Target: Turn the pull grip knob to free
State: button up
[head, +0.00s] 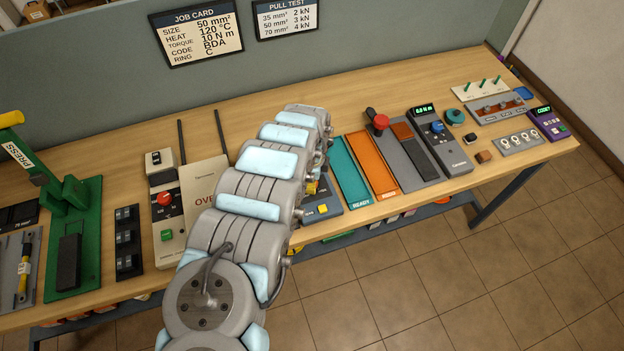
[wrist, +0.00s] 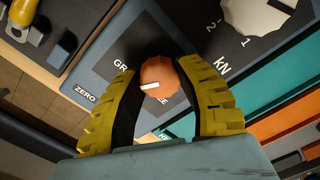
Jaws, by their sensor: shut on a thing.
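The orange pull grip knob (wrist: 159,78) sits on a dark grey panel in the wrist view, with a white pointer mark on its left part. My gripper (wrist: 156,74) has its two yellow ribbed fingers on either side of the knob, shut on it. A label starting "GR" shows above left of the knob, and one ending in "E" shows below it; the fingers hide the rest of both. In the head view my arm hides the knob and most of its panel (head: 323,208).
A white knob (wrist: 258,12) marked in kN is on the same panel, near the gripper. A "ZERO" label (wrist: 86,94) lies left of my fingers. A teal tray (head: 350,172) and an orange tray (head: 372,165) lie right of the panel, and a red-knobbed lever (head: 379,122) stands beyond.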

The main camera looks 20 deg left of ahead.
jog(key=n+p, duration=0.1)
jog(key=n, duration=0.2)
jog(key=shift+d+n, duration=0.1)
jog(key=shift+n, duration=0.3)
jog(key=n, duration=0.3)
jog(key=shift+n, duration=0.3)
jog(key=n, duration=0.4)
grip_shut()
jog(key=shift+f+n, duration=0.1)
jog(key=shift+n, duration=1.5)
jog(key=o, duration=1.2)
grip_release()
jog(key=shift+r, duration=0.2)
